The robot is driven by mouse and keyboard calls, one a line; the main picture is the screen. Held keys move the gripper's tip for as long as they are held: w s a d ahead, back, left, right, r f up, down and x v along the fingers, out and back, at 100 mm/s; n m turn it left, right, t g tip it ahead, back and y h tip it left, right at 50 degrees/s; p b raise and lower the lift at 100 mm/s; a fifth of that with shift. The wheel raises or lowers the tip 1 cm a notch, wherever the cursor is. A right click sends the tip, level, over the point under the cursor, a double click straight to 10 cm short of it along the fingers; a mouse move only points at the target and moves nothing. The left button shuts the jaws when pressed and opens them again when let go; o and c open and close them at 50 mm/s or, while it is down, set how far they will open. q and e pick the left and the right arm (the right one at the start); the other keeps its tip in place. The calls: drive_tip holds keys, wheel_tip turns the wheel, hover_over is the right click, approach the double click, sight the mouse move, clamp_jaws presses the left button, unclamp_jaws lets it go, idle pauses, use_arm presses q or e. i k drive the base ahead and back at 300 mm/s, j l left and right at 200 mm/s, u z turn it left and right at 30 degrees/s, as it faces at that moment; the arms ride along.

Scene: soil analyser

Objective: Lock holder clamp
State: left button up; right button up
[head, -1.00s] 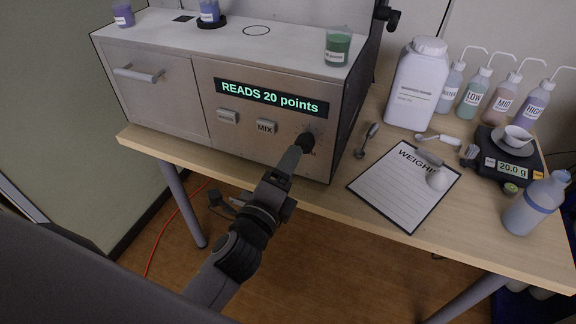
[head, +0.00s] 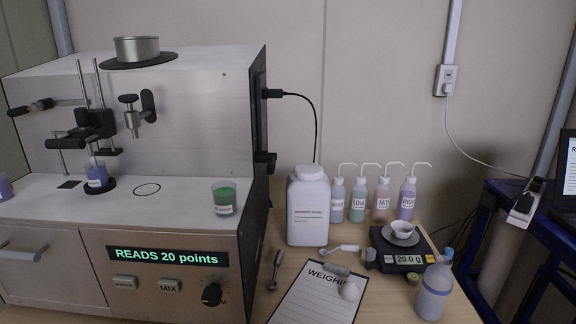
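The analyser's holder (head: 92,124) is a black clamp block on two upright metal rods, at the left in the head view. A black-ended lever (head: 32,107) sticks out to its left, and a smaller black arm sits just below the block. I cannot tell whether the clamp is locked. A thin probe hangs below it over a beaker of blue liquid (head: 96,177) on a black round base; whether the tip is in the liquid is too small to tell. Neither of my grippers is in view.
A black tap (head: 139,112) is right of the holder, and a metal pan (head: 137,50) sits on top. A green beaker (head: 224,199) stands on the white deck near an empty printed ring. The display (head: 168,256) reads "READS 20 points". Bottles, scale and clipboard (head: 308,304) are at right.

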sight(36, 106)
drive_tip(key=u, duration=1.35)
